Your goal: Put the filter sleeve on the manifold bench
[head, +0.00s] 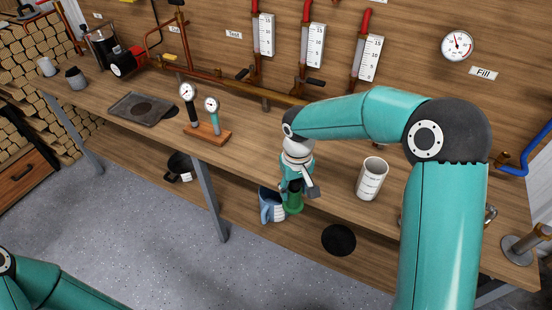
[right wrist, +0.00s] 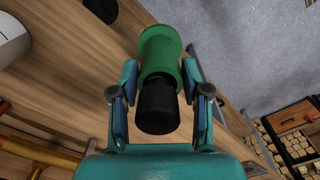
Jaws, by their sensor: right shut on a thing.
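A green flanged cylinder with a black end, which looks like the filter sleeve (head: 292,204), is in my right gripper (head: 299,188). In the right wrist view the sleeve (right wrist: 160,52) sits between the two fingers of the right gripper (right wrist: 160,78), which is shut on it. In the head view the sleeve overlaps the front edge of the wooden manifold bench (head: 250,157); its height above the bench is hard to tell. My left gripper is out of view; only part of that arm shows at lower left.
A white marked cup (head: 372,178) stands on the bench right of the gripper. A gauge stand (head: 208,134) and dark tray (head: 140,109) are to the left. A blue cup (head: 271,205) and black disc (head: 339,240) are below the front edge. Pipes run along the wall.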

